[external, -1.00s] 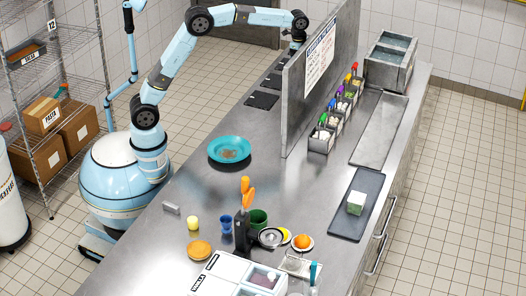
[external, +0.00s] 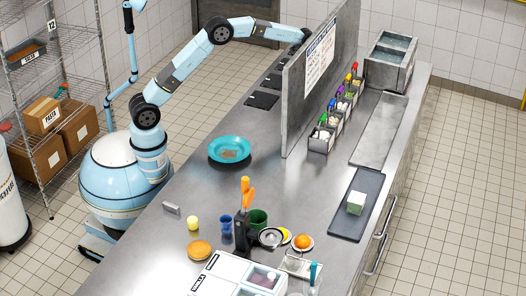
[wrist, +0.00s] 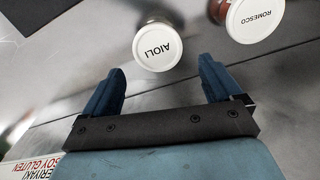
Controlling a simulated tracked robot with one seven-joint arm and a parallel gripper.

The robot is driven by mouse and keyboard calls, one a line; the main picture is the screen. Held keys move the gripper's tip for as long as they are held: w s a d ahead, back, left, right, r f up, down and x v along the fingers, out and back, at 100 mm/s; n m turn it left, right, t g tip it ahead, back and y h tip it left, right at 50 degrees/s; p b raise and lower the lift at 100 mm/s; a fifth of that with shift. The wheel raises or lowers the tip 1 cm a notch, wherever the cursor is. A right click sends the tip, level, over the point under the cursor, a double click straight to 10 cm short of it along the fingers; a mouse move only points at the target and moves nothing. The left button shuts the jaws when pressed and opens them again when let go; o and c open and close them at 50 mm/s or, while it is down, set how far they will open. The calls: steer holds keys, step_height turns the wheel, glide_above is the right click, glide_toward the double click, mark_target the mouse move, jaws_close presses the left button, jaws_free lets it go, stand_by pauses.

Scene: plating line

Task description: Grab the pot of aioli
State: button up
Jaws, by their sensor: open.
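The pot of aioli (wrist: 157,47) has a round white lid marked AIOLI and shows in the wrist view, upright, at top centre. My gripper (wrist: 160,75) is open and empty, its two blue fingers spread. The pot is just beyond the fingertips, roughly centred between them and not clasped. In the external view my gripper and the pot are hidden behind the steel partition.
A second pot with a white lid marked ROMESCO (wrist: 254,18) stands close to the right of the aioli. The steel partition (external: 320,80) with a posted sheet rises from the counter. A teal plate (external: 230,142) lies in front of it on the counter.

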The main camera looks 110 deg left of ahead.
steer(key=shift+s+f, duration=0.15)
steer(key=shift+f, duration=3.05)
steer(key=c, duration=0.9)
steer(key=shift+c, duration=0.2)
